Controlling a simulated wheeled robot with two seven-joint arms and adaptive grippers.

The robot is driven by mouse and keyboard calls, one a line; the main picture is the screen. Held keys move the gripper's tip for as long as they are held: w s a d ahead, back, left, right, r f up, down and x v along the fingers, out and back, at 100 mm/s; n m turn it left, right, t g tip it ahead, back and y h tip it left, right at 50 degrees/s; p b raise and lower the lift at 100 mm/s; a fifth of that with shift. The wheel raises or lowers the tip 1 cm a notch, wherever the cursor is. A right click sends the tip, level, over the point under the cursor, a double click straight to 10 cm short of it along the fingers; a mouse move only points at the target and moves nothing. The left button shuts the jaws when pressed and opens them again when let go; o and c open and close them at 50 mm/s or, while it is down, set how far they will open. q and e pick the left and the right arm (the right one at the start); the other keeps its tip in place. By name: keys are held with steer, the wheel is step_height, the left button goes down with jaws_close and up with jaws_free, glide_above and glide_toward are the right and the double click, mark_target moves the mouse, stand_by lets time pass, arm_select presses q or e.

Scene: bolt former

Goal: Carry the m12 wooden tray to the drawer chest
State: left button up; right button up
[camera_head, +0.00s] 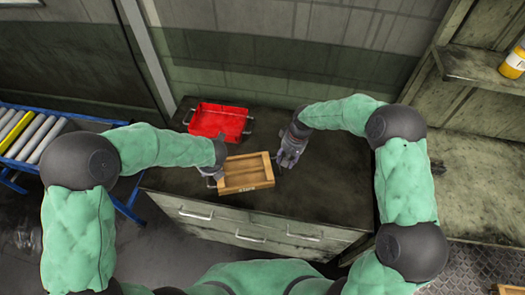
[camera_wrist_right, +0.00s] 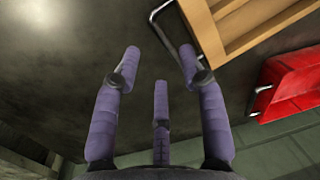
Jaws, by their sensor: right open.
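The wooden tray (camera_head: 247,173) appears to rest level on the dark top of the drawer chest (camera_head: 335,205), near its front edge. My left gripper (camera_head: 214,175) is at the tray's left end, mostly hidden by its own wrist, so its hold on the handle is unclear. My right gripper (camera_head: 288,152) is open just off the tray's right end. In the right wrist view my spread fingers (camera_wrist_right: 156,65) are empty. The tray (camera_wrist_right: 240,28) shows there at the upper right, its metal handle (camera_wrist_right: 162,22) close to one fingertip but apart from the palm.
A red tray (camera_head: 217,121) stands on the chest top behind the wooden one, and also shows in the right wrist view (camera_wrist_right: 290,85). A roller conveyor (camera_head: 35,135) is at the left. A shelf with a yellow bottle (camera_head: 513,63) is at the right. The chest top's right part is clear.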

steer(key=r, duration=0.2)
steer(key=d+r, duration=0.1)
steer(key=r, duration=0.1)
steer(key=shift+r, duration=0.4)
steer(key=shift+f, duration=0.1)
